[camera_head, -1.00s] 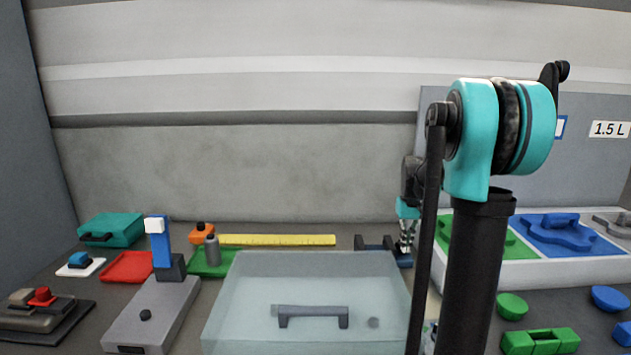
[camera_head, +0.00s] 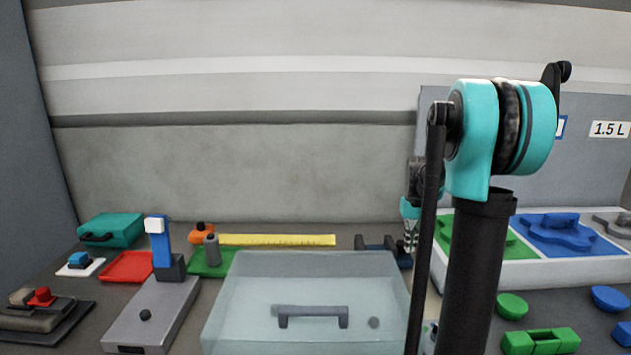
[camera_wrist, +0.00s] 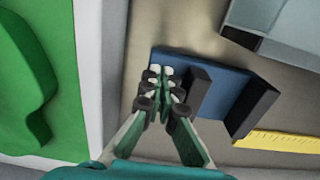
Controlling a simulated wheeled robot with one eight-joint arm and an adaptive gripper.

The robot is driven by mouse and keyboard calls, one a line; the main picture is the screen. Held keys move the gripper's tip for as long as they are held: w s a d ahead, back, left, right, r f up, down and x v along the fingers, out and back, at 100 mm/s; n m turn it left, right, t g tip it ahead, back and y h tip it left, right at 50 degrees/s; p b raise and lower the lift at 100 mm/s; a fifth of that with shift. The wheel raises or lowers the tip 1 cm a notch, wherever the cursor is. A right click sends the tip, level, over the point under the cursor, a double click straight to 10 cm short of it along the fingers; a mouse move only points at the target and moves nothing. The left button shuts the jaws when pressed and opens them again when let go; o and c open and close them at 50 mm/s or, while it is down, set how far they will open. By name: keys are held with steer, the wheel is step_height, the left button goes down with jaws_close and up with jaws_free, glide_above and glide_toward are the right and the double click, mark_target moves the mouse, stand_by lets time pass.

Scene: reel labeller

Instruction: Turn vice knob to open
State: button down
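The vice, a blue base with two dark jaws, stands at the back of the table in the head view (camera_head: 376,243). It also shows in the wrist view (camera_wrist: 226,84), with a gap between its jaws. My gripper (camera_wrist: 161,75) points down at the left end of the vice in that view, beside the nearer jaw. Its fingertips are close together. The knob is not clearly visible; the fingers cover that end. In the head view my gripper (camera_head: 411,240) is at the right end of the vice, partly behind my arm.
A transparent box with a grey handle (camera_head: 313,312) stands in front of the vice. A yellow ruler (camera_head: 277,240) lies to its left. A white tray with green and blue sections (camera_head: 560,272) is close on the right. Bare table shows around the vice.

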steer(key=shift+s+d, duration=0.1)
steer(key=shift+s, duration=0.2)
steer(key=shift+r, duration=3)
steer(key=shift+s, duration=0.15)
